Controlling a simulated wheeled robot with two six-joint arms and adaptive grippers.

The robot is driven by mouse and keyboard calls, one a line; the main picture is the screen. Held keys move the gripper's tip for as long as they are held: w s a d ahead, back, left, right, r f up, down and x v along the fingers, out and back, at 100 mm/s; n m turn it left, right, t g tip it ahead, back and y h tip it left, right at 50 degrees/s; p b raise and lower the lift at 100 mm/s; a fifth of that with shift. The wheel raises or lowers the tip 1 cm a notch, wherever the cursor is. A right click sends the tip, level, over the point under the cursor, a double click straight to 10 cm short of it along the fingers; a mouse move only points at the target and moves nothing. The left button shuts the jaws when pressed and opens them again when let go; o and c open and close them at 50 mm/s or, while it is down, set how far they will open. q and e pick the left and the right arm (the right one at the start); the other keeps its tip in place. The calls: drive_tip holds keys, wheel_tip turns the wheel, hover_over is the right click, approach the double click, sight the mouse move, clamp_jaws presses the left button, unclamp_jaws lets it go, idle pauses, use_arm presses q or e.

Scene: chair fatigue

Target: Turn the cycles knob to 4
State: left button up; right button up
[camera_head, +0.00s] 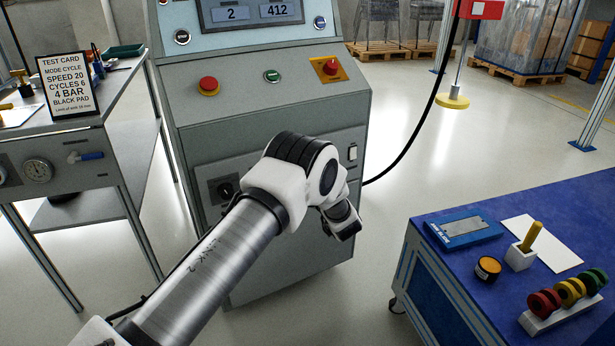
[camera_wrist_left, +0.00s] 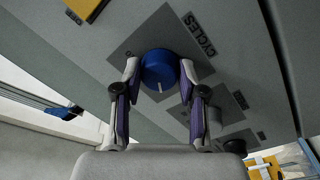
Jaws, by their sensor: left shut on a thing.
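The blue knob (camera_wrist_left: 158,64) shows in the left wrist view on a dark grey square plate with the label CYCLES (camera_wrist_left: 200,36) beside it. A pale pointer mark shows on its lower edge in that view. My left gripper (camera_wrist_left: 160,76) has one finger on each side of the knob and is shut on it. In the head view my left arm reaches across the machine (camera_head: 265,110) and hides the knob and the fingertips. The machine's screen (camera_head: 250,12) reads 2 and 412. My right gripper is in neither view.
The machine's sloped top carries a red button (camera_head: 209,86), a green button (camera_head: 272,76) and a red stop button on yellow (camera_head: 330,68). A blue table (camera_head: 450,290) stands at right, with open floor between.

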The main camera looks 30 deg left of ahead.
use_arm(q)
drive_tip(key=shift+n, duration=0.3)
drive_tip(key=o, duration=1.1)
drive_tip(key=shift+o, duration=0.2)
drive_tip(key=shift+d, duration=0.1)
drive_tip(key=v, duration=1.1)
drive_tip(key=shift+s+d, duration=0.3)
drive_tip(key=shift+f, duration=0.1)
